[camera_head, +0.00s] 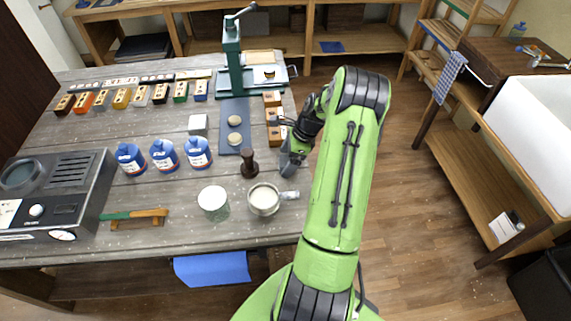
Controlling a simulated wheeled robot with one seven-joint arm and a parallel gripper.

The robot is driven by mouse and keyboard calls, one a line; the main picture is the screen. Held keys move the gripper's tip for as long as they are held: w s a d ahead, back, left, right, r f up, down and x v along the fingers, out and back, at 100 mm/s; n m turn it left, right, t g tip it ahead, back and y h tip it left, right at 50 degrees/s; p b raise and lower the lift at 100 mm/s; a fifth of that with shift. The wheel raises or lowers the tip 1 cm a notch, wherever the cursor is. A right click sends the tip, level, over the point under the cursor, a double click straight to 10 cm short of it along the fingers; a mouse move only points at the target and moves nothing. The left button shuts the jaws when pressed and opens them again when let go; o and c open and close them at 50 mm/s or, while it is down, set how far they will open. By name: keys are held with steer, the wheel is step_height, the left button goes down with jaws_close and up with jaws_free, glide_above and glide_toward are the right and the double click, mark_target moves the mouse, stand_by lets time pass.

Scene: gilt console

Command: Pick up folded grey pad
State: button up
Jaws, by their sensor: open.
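No thing shows clearly as a folded grey pad. A small pale grey block (198,125) stands on the grey plank table (150,235) behind the blue bottles; I cannot tell whether it is the folded pad. My gripper (288,164) is open, at the table's right edge, right of the dark brown tamper-like piece (249,164) and apart from the pale block. My arm and wrist hide part of the edge there, and the fingertips are small and dark, so what lies between or under them is unclear.
A green press (232,60) stands at the back. Several blue bottles (164,155), a speckled cup (213,203), a pale handled cup (264,199) and a metal appliance (55,190) occupy the table. Wooden blocks (275,115) lie near the right edge.

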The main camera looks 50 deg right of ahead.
steer(key=c, duration=1.1)
step_height(320, 180, up, 10)
steer(key=shift+r+p, duration=0.1)
steer(key=shift+p, duration=0.5)
steer(key=o, duration=0.4)
steer(key=c, duration=0.3)
